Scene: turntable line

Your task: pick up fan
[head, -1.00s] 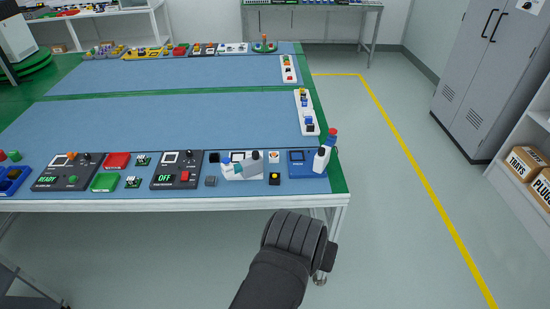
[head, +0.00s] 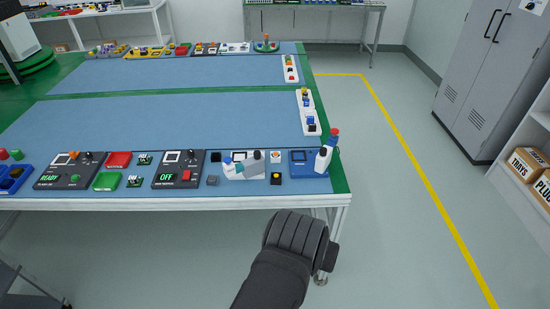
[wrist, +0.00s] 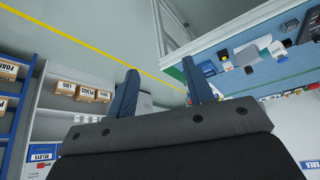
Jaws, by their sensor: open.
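I cannot make out a fan for certain in either view. My gripper (wrist: 160,67) shows in the wrist view with its two blue fingers spread apart and nothing between them. In the head view my dark arm reaches up from the bottom edge, in front of the near edge of the blue-topped table (head: 190,115). The fingertips cannot be told apart there. In the wrist view the table (wrist: 228,51) appears tilted at the upper right, beyond the right finger.
Along the table's near edge stand a READY panel (head: 70,172), an OFF panel (head: 177,170), a white device (head: 243,167) and a blue box (head: 302,163). The table's middle is clear. A grey cabinet (head: 490,80) and shelves with boxes (head: 525,163) stand right, past open floor.

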